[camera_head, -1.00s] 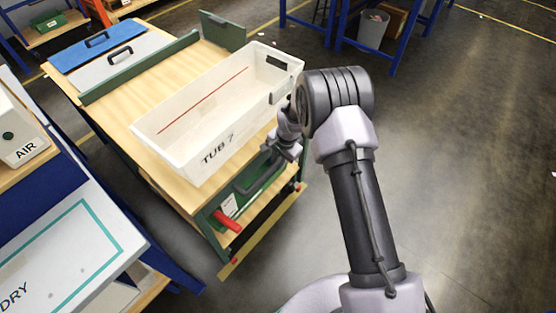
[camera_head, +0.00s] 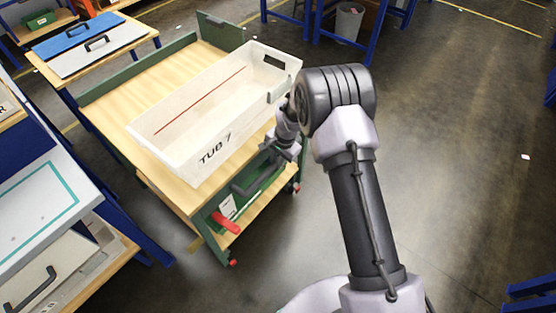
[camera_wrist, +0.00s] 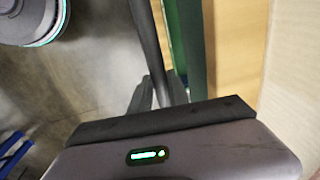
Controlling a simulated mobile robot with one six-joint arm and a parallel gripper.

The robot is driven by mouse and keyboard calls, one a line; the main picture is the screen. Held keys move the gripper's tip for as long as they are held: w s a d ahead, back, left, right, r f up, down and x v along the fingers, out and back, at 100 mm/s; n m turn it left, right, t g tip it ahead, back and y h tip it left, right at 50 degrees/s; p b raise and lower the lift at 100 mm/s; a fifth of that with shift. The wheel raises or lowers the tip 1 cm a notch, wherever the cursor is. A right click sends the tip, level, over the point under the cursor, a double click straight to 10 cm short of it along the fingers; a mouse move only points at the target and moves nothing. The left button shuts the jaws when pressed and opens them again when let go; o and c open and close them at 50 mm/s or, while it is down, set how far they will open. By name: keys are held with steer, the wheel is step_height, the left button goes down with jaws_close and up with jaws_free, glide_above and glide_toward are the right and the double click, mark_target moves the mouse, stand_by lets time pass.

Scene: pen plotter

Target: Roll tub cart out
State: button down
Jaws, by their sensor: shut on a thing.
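The tub cart (camera_head: 193,68) has a wooden top, green edge rails, a lower shelf and small dark wheels with red parts. A white tub (camera_head: 172,144) marked "TUB 7" stands on its top, at the side near my arm. My gripper (camera_head: 270,174) is shut on the cart's dark push handle (camera_head: 243,189) at the cart's near end. In the wrist view the handle (camera_wrist: 150,45) runs up from between the gripper fingers (camera_wrist: 158,95). A red lever (camera_head: 226,222) sticks out below the handle. My arm hides part of the handle.
A bench with blue and grey lidded boxes (camera_head: 97,50) stands behind the cart. A table with a teal outline (camera_head: 40,215) is at the left. A blue frame (camera_head: 530,290) is at lower right. The floor (camera_head: 450,150) on the right is clear.

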stand_by(0.3)
steer(key=c, duration=1.3)
jaws_free()
steer(key=shift+o, duration=0.2)
step_height(320, 180, up, 17)
steer(key=s+d+p, duration=0.2)
steer(key=p, duration=0.3)
steer(key=shift+d+p, duration=0.3)
steer(key=shift+p, duration=0.1)
